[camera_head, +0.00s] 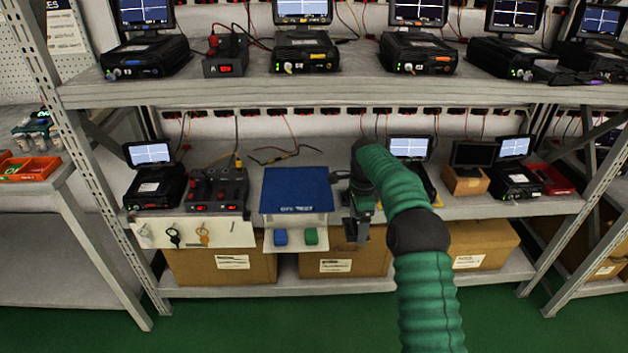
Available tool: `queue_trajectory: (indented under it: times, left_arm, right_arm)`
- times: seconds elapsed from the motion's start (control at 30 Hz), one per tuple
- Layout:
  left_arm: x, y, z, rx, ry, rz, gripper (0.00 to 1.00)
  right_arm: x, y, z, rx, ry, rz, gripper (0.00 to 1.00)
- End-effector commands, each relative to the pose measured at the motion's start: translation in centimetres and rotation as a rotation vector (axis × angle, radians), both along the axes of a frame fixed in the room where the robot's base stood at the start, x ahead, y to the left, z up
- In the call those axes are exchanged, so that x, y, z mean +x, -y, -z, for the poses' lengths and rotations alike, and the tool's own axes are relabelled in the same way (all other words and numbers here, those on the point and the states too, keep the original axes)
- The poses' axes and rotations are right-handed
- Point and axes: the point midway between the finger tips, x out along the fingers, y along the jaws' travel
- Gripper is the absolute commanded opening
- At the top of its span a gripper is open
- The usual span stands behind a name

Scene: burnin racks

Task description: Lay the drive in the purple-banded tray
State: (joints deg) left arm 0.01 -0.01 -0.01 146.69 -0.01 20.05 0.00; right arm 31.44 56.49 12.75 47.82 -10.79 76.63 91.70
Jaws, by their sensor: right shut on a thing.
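My right gripper (356,218) is in front of the lower shelf, just right of the blue mat. It is shut on a small dark piece (350,237), probably the drive, which hangs at the fingertips before a cardboard box. The grip itself is small and dark, so its details are unclear. A low dark tray (568,77) with a purple patch at its right end lies on the upper shelf at the right. It looks like the purple-banded tray and is well apart from the gripper. My left gripper is not in view.
The blue mat (297,188) lies on the lower shelf above a blue and a green block. A red tray (552,179) stands at the lower shelf's right. Black units with monitors line both shelves. The upper shelf (300,92) has a bare front strip.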

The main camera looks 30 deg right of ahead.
Motion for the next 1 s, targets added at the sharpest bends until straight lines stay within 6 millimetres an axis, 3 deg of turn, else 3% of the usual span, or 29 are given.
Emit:
queue_trajectory:
  times: [0.13, 0.23, 0.47, 0.7, 1.0]
  left_arm:
    - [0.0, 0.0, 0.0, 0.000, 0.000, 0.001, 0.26]
    - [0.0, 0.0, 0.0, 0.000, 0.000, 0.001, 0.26]
    - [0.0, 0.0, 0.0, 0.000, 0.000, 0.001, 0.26]
    - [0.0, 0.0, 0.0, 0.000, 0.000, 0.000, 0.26]
    - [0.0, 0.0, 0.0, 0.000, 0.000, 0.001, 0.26]
  right_arm:
    - [0.0, -0.4, 0.1, 0.002, 0.000, -0.033, 0.46]
    - [0.2, -2.3, 0.1, 0.001, -0.001, -0.157, 0.46]
    - [-0.2, -11.0, 0.8, -0.002, -0.003, -0.746, 0.46]
    - [-3.0, -19.0, 2.0, -0.002, -0.007, -1.362, 0.46]
    - [-6.7, -24.6, 3.1, -0.004, -0.013, -1.856, 0.46]
